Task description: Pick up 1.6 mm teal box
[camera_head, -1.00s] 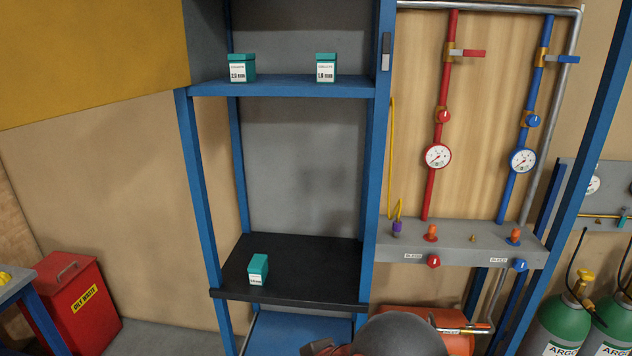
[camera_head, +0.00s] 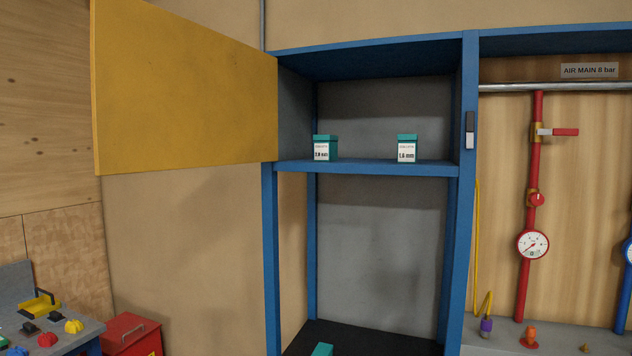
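The teal box whose white label reads 1.6 mm (camera_head: 407,140) stands upright on the right side of the upper blue shelf (camera_head: 365,168). A second teal box (camera_head: 324,139) with a different label, hard to read, stands on the same shelf to its left. The top of a third teal box (camera_head: 323,349) shows at the bottom edge, on the black lower shelf (camera_head: 370,343); its label is out of view. My gripper is not in view.
An open yellow door (camera_head: 185,90) hangs at the left of the blue cabinet (camera_head: 467,200). Right of it are a red pipe (camera_head: 528,270) and gauge (camera_head: 533,244). A workbench (camera_head: 45,318) with colored knobs and a red bin (camera_head: 133,337) stand lower left. The shelf between the boxes is clear.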

